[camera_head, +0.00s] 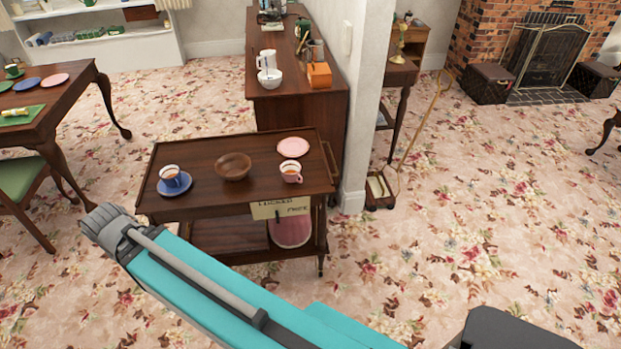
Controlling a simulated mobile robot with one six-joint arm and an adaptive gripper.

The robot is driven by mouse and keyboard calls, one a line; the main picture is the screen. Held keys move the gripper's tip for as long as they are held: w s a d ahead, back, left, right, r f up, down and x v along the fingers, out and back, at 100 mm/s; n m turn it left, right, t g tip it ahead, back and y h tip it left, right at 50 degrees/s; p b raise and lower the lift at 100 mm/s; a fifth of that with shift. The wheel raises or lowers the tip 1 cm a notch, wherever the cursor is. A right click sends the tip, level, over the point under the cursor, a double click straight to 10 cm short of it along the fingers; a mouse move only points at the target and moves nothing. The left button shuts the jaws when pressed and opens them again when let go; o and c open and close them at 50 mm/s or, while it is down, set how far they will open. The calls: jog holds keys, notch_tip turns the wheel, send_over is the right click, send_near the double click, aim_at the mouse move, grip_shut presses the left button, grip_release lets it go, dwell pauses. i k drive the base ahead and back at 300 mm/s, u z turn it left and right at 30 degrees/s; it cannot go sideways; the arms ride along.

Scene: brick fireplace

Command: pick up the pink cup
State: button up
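The pink cup (291,172) stands upright near the right front of the top of a dark wooden cart (205,207). It seems to hold a brownish drink. A pink saucer (293,146) lies just behind it, apart from the cup. My teal arm crosses the lower part of the view, in front of the cart. My gripper cannot be made out in this view.
A wooden bowl (233,166) and a blue cup (170,177) on a blue saucer (175,188) share the cart top. A paper sign (280,208) hangs at its front edge. A wall end (357,110) and cabinet (300,108) stand behind. Carpet (440,240) at right is clear.

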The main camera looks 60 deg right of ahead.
aim_at(290, 169)
jog(key=k, duration=1.05)
jog(key=z, duration=2.1)
jog(key=i, duration=0.5)
jog(key=z, duration=0.05)
